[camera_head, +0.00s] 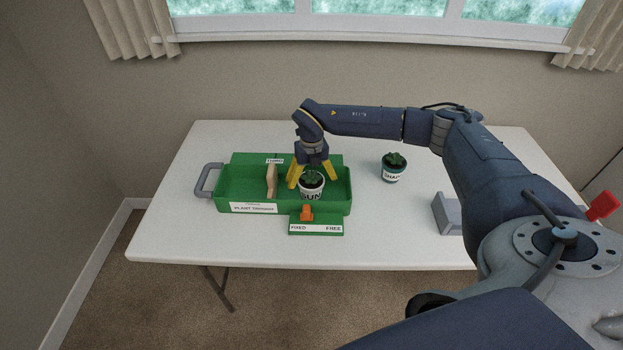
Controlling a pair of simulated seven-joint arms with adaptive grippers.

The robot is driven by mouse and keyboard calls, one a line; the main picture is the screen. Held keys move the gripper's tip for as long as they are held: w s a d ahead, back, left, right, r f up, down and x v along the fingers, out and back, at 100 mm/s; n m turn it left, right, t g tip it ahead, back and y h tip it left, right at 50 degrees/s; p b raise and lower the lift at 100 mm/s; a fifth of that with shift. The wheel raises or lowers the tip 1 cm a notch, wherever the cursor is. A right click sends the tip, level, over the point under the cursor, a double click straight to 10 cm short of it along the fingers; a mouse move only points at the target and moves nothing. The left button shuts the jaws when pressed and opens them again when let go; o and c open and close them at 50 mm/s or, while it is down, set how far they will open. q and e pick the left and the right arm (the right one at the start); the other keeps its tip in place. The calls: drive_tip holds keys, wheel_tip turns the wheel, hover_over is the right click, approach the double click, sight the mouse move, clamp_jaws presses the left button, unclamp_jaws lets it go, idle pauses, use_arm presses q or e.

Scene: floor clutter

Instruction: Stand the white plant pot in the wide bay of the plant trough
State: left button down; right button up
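The green plant trough (341,208) stands on the table with a wooden divider (271,181) across it. The bay right of the divider is wider than the left one. The white plant pot (312,194), marked "SUN" and holding a small succulent, is upright in or just above this wide bay. The trough's front wall appears to hide its base. My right gripper (312,178) points down over the bay, its yellow fingers spread on either side of the pot. It looks open; contact with the pot cannot be made out. My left gripper is not in view.
An orange lever (307,212) sits on a green plate marked "FIXED" and "FREE" at the trough's front. A grey handle (207,179) is at its left end. A second pot (392,172) and a grey holder (446,214) stand to the right. The front table strip is clear.

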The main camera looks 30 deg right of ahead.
wheel_tip(320, 180, up, 12)
drive_tip(key=shift+r, duration=0.15)
idle(0.7)
idle(0.4)
